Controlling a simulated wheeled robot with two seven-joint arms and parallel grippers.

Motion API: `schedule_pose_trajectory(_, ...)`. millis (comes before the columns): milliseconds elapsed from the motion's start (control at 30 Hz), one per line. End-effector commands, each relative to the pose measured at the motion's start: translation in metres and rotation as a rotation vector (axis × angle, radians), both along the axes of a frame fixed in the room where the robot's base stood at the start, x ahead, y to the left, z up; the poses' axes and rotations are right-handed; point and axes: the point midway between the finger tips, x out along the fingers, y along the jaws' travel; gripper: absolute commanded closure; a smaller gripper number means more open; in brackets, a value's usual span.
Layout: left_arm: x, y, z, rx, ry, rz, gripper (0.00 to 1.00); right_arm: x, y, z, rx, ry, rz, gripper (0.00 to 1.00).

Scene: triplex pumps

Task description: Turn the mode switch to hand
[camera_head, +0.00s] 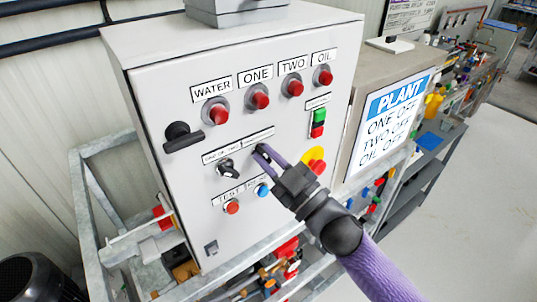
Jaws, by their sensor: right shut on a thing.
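The grey control cabinet (160,90) faces me with its door closed. My right gripper (262,153) reaches in from the lower right, its purple-edged fingers against the door. It is shut on the dark knob of the mode switch, right of centre, below a small label strip. The fingers hide most of that knob, so I cannot tell its pointing direction. A second black rotary switch (228,170) with a pale pointer sits just to the left, apart from the fingers. The labels above both are too small to read surely. My left gripper is not in view.
Red lamps (260,97) line the door's top. A black handle (184,137) is at left. Test buttons (232,207) lie below the switches. A yellow-backed red button (315,160) and a green-red button pair (318,122) are close by. A PLANT sign (392,118) stands right.

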Motion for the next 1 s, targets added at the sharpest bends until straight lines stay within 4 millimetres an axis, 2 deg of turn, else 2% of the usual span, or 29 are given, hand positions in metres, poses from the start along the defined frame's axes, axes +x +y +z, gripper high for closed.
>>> schedule_pose_trajectory(500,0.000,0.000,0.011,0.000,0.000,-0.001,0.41,0.000,0.000,0.000,-0.240,-0.173,0.000,1.00)
schedule_pose_trajectory(1000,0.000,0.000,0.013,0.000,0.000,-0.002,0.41,0.000,0.000,-0.001,-0.277,-0.199,-0.001,1.00)
